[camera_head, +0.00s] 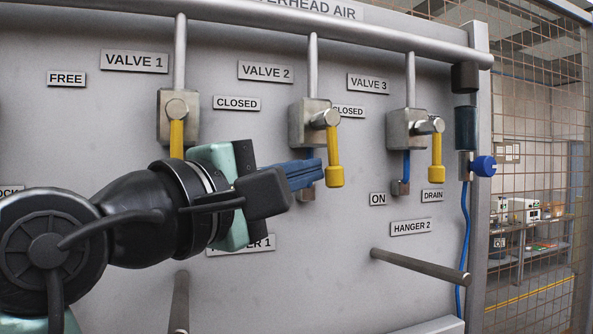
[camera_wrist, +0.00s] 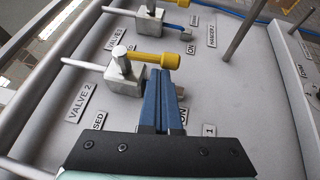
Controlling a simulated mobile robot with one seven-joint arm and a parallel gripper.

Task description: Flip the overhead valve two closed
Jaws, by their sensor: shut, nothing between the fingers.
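Valve two is a grey block (camera_head: 310,121) under the VALVE 2 label (camera_head: 266,71), with a yellow lever (camera_head: 334,158) hanging straight down. The CLOSED label (camera_head: 236,103) is to the valve's left. In the wrist view the valve two block (camera_wrist: 124,73) and yellow lever (camera_wrist: 154,59) lie just beyond my fingertips, and an ON label (camera_wrist: 183,115) is beside the fingers. My gripper (camera_head: 318,172) has its blue fingers together and empty, at the left side of the lever's lower end. It also shows in the wrist view (camera_wrist: 161,74). I cannot tell if they touch.
Valve one's yellow lever (camera_head: 177,138) hangs left, partly behind my arm. Valve three's lever (camera_head: 437,150) hangs down to the right. Hanger rods (camera_head: 420,263) (camera_head: 180,301) stick out below. A blue hose (camera_head: 464,240) runs down the panel's right edge.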

